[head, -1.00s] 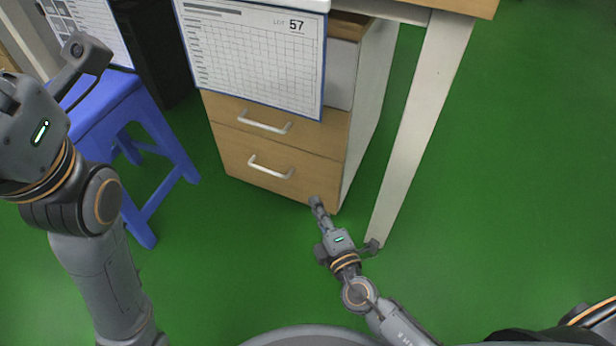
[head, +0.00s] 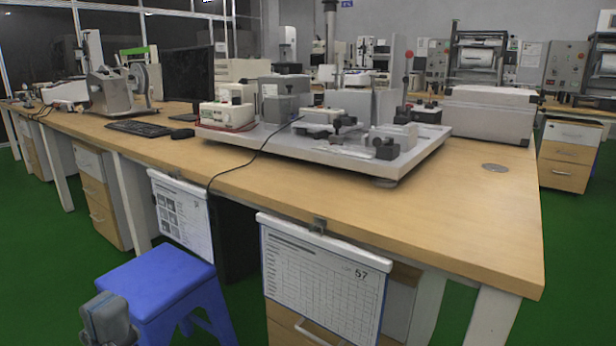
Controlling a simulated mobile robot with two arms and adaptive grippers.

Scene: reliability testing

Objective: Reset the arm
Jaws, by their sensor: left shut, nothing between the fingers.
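My left gripper (head: 103,308) shows at the bottom left of the head view, in front of the blue stool (head: 160,282). Only its dark grey upper part is in the picture, and the rest of the left arm is cut off by the bottom edge. It is shut and holds nothing. My right gripper and right arm are out of view.
A long wooden table (head: 455,210) stands ahead, with a metal test rig (head: 310,145), a keyboard (head: 138,128) and a monitor on it. Clipboards hang from its front edge, including a chart sheet (head: 322,285). Green floor shows at far right.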

